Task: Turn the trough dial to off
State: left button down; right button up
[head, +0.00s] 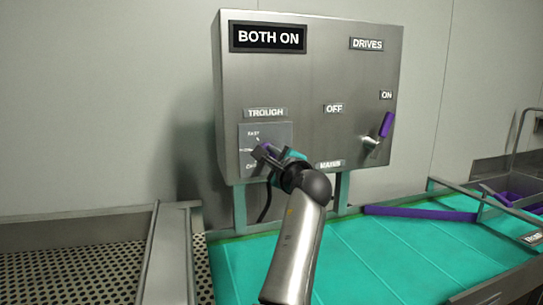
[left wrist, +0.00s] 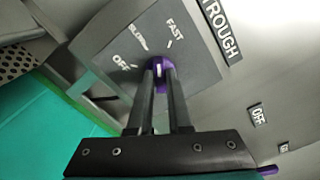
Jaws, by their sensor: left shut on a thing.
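The trough dial is a purple knob (left wrist: 161,70) with a white mark, on a square grey plate (left wrist: 110,50) under the TROUGH label (head: 265,113). The plate, lettered OFF, SLOW and FAST, also shows in the head view (head: 280,131). My left gripper (head: 264,151) is at the knob, and in the left wrist view its two dark fingers (left wrist: 161,82) are shut on it, one on each side. The fingers hide part of the knob, and I cannot tell which word the mark points at. My right gripper is out of view.
The steel control box (head: 310,75) shows a BOTH ON sign (head: 267,38). A purple-handled lever (head: 384,127) sits beside ON at its right, below DRIVES. Below are a green surface (head: 390,250), a purple bar (head: 420,213) and a perforated tray (head: 80,272) at left.

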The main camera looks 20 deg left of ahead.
pick_arm(q)
jog(key=n+b, duration=0.1)
jog(key=n, duration=0.2)
jog(key=shift+f+n, duration=0.1)
jog(key=shift+n, duration=0.3)
jog(key=n+b, duration=0.1)
jog(key=n, duration=0.2)
jog(key=shift+n, duration=0.3)
jog(key=shift+n+b, duration=1.9)
jog(key=shift+n, duration=2)
jog(key=c, duration=0.8)
grip_release()
jog(key=shift+c, duration=0.2)
